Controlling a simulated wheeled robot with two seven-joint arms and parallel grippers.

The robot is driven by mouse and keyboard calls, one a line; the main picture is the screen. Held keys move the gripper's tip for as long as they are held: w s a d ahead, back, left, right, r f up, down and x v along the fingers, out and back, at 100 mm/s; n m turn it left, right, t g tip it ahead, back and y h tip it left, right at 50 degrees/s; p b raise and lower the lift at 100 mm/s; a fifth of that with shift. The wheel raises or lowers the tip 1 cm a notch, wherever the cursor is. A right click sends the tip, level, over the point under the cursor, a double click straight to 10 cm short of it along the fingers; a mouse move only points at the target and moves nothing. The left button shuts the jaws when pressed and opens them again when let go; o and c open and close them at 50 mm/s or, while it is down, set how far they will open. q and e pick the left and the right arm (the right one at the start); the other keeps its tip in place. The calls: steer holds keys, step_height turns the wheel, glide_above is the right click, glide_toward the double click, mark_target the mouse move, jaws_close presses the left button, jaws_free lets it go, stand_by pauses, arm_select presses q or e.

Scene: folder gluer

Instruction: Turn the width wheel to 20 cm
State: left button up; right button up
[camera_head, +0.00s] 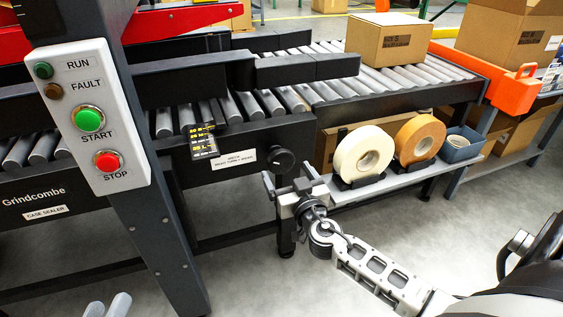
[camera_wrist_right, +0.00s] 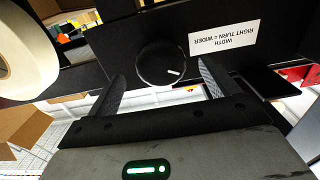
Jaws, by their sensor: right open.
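The width wheel (camera_head: 282,160) is a round black knob on the dark side beam of the machine. In the right wrist view the wheel (camera_wrist_right: 162,62) faces me with a short white mark near its lower right rim. My right gripper (camera_head: 287,183) is open just in front of and below the wheel. In the wrist view its fingertips (camera_wrist_right: 163,76) are spread to either side of the wheel, with no clear contact. A black scale (camera_head: 203,141) with yellow markings hangs left of the wheel; its reading is too small to tell. Light grey parts (camera_head: 108,305), likely my left gripper, show at the bottom edge.
A label (camera_wrist_right: 223,37) beside the wheel says right turn is wider. Tape rolls (camera_head: 361,153) sit on a shelf right of my right gripper. A carton (camera_head: 387,40) stands on the roller conveyor. A control panel (camera_head: 93,117) is at left.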

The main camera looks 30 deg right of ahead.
mark_target(283, 166)
steer(key=x, duration=0.4)
steer(key=shift+w, duration=0.4)
steer(key=c, duration=1)
steer(key=shift+f+n, duration=0.1)
steer(key=shift+n, duration=0.3)
